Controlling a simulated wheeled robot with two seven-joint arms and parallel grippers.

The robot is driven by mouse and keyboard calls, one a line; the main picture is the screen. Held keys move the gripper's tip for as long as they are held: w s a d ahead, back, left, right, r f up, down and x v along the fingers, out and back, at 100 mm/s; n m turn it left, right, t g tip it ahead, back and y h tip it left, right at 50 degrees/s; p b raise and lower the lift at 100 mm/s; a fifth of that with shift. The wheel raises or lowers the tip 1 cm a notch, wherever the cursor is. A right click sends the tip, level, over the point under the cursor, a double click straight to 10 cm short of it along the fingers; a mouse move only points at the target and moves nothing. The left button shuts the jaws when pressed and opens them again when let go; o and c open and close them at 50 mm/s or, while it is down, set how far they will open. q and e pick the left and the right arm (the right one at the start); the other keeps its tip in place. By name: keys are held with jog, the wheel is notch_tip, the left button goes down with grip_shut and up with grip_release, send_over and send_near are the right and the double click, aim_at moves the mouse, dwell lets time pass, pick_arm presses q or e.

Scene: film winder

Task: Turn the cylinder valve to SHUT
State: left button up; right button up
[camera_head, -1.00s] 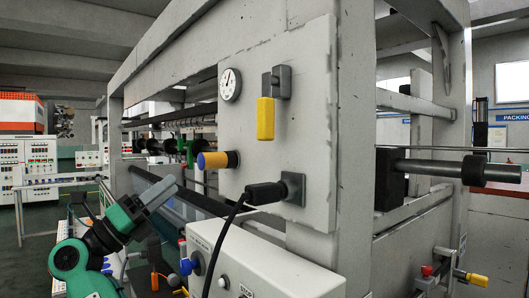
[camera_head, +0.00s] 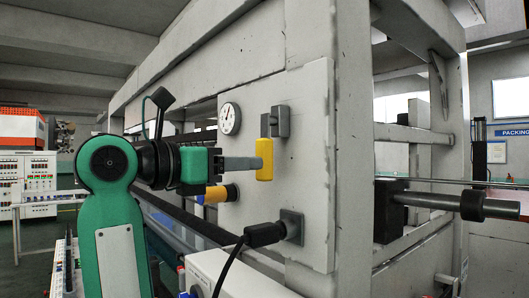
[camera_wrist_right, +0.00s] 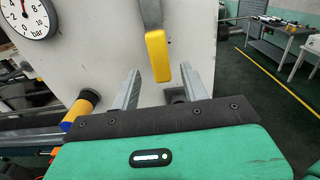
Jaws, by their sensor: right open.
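The valve's yellow handle (camera_head: 265,150) hangs down from its grey body (camera_head: 275,120) on the pale panel; no SHUT marking is readable. My right gripper (camera_head: 255,163) is level with the lower part of the handle, its fingers pointing at it. In the right wrist view the yellow handle (camera_wrist_right: 158,56) is in line with the gap between the two open fingers (camera_wrist_right: 160,82), with space on both sides. I cannot tell whether the fingertips reach past it. My left gripper is not in view.
A round pressure gauge (camera_head: 229,118) is on the panel (camera_head: 310,160) left of the valve. Below are a yellow-and-dark knob (camera_head: 220,193) and a black plug (camera_head: 265,234) with a cable. A dark roller shaft (camera_head: 430,200) sticks out at the right.

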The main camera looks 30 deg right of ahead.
aim_at(265, 162)
jog(key=shift+w+d+p, duration=0.15)
jog(key=shift+d+p, duration=0.3)
jog(key=shift+d, duration=1.1)
jog(key=shift+w+d+p, duration=0.1)
jog(key=shift+d+p, duration=0.35)
jog(key=shift+d, duration=1.05)
jog(key=shift+c, duration=0.4)
grip_shut()
